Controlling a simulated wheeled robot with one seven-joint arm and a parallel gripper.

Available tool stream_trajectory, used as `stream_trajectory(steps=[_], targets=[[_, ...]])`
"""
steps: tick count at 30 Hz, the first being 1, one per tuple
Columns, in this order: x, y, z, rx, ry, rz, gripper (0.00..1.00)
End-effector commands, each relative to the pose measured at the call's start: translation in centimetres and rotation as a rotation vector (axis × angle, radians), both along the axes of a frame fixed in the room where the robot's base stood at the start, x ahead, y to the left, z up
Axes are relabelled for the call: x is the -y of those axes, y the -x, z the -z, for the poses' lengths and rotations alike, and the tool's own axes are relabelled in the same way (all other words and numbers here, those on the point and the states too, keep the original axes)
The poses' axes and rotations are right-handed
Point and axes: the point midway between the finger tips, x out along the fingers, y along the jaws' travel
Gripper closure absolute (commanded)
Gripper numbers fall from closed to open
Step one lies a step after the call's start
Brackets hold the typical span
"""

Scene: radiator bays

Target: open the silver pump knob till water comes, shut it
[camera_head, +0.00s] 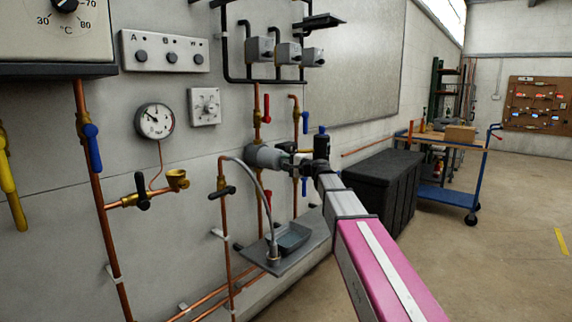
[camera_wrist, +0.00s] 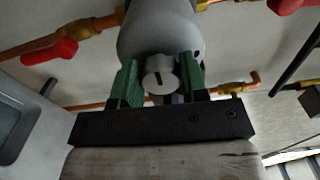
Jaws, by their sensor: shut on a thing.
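The grey pump (camera_head: 266,156) sits on the copper pipework on the wall in the head view. Its round body (camera_wrist: 160,30) fills the top middle of the wrist view. The silver knob (camera_wrist: 159,84) with a dark slot is on the pump's near end. My gripper (camera_wrist: 160,82) has its green fingers on either side of the knob and is shut on it. In the head view my gripper (camera_head: 300,160) is at the pump's right end, and the knob is hidden there. No water shows in either view.
A grey tray (camera_head: 290,238) with a curved hose stands below the pump. Red-handled (camera_head: 266,108) and blue-handled (camera_head: 305,122) valves are close above it. A black chest (camera_head: 385,185) and a blue trolley (camera_head: 445,195) stand to the right. The floor at far right is clear.

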Motion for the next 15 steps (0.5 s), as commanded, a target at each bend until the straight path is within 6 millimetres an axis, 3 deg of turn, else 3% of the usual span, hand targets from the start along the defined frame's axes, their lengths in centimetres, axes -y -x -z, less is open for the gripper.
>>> stream_trajectory(steps=[15], targets=[[0.02, 0.12, 0.13, 0.048, 0.04, -0.001, 0.83]])
